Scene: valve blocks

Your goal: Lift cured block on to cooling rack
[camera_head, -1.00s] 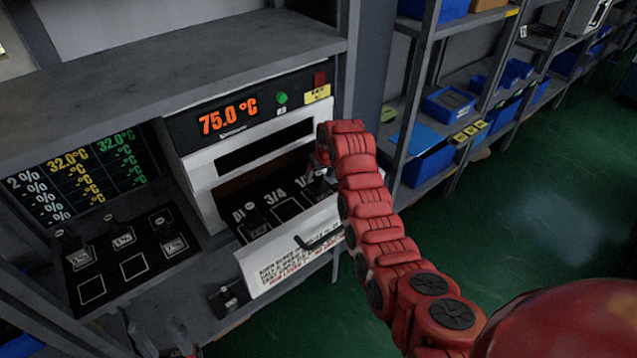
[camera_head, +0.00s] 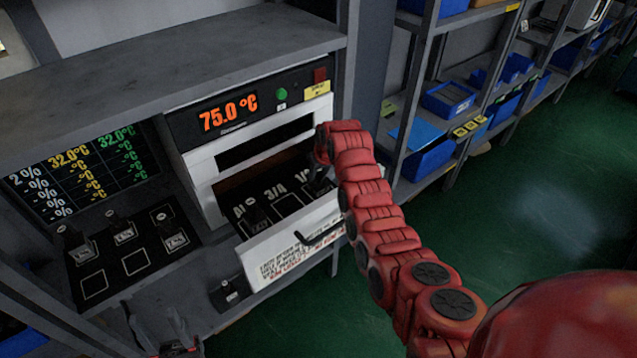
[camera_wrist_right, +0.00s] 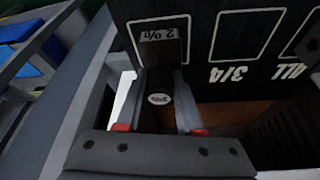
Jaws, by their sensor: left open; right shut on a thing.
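A white oven (camera_head: 205,165) reads 75.0 °C, and its drawer (camera_head: 290,246) is pulled out. The black drawer floor has outlined places marked ALL, 3/4 and 1/2. My right gripper (camera_head: 318,178) is over the 1/2 place at the drawer's right end. Another dark block (camera_head: 256,215) stands on the ALL place. A black panel (camera_head: 115,268) with outlined places and several dark blocks lies left of the oven. My left gripper (camera_head: 180,342) is open at the bottom edge.
A temperature display (camera_head: 75,172) stands behind the black panel. A small dark item (camera_head: 230,294) lies on the bench before the drawer. A shelf (camera_head: 180,85) overhangs the bench. Racks with blue bins (camera_head: 430,158) stand to the right; the green floor between is clear.

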